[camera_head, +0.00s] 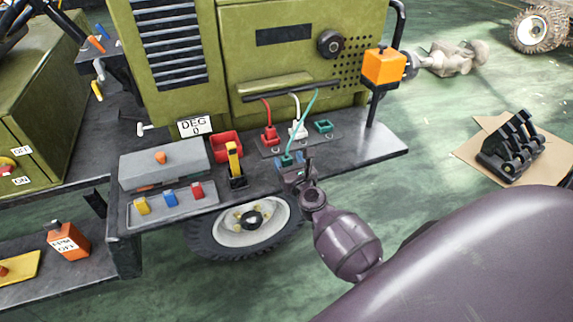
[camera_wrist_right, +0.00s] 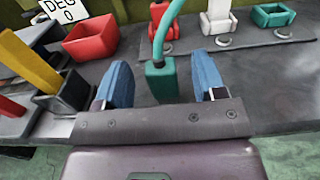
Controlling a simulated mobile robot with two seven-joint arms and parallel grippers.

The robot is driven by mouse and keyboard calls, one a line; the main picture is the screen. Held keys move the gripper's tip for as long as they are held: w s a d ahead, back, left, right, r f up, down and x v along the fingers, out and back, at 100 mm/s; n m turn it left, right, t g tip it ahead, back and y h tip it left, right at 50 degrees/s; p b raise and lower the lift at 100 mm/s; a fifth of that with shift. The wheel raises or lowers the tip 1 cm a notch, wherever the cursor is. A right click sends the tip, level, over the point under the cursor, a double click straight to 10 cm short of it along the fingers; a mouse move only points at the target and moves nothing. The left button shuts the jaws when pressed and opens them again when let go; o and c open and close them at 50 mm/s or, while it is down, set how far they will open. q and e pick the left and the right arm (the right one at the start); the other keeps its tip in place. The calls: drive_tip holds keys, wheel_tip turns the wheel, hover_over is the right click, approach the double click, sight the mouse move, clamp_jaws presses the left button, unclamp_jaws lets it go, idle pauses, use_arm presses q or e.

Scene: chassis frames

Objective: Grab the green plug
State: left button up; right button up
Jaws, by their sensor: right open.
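The green plug (camera_wrist_right: 161,80) hangs on a teal cable (camera_wrist_right: 172,22) and shows between my right gripper's two blue fingers in the right wrist view. In the head view the green plug (camera_head: 286,160) is small and partly covered by the gripper. My right gripper (camera_wrist_right: 162,88) is open, with a gap on each side of the plug. It also shows in the head view (camera_head: 294,166) at the front edge of the shelf. A green socket (camera_head: 323,126) sits empty at the right of the socket plate. My left gripper is not in view.
A red plug (camera_head: 269,136) and a white plug (camera_head: 297,130) stand in sockets on the plate. A red open box (camera_head: 226,145) and a yellow lever (camera_head: 234,160) are to the left. An orange box (camera_head: 383,67) tops a post at the right.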

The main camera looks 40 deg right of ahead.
drive_tip(key=shift+x, duration=1.05)
drive_tip(key=c, duration=1)
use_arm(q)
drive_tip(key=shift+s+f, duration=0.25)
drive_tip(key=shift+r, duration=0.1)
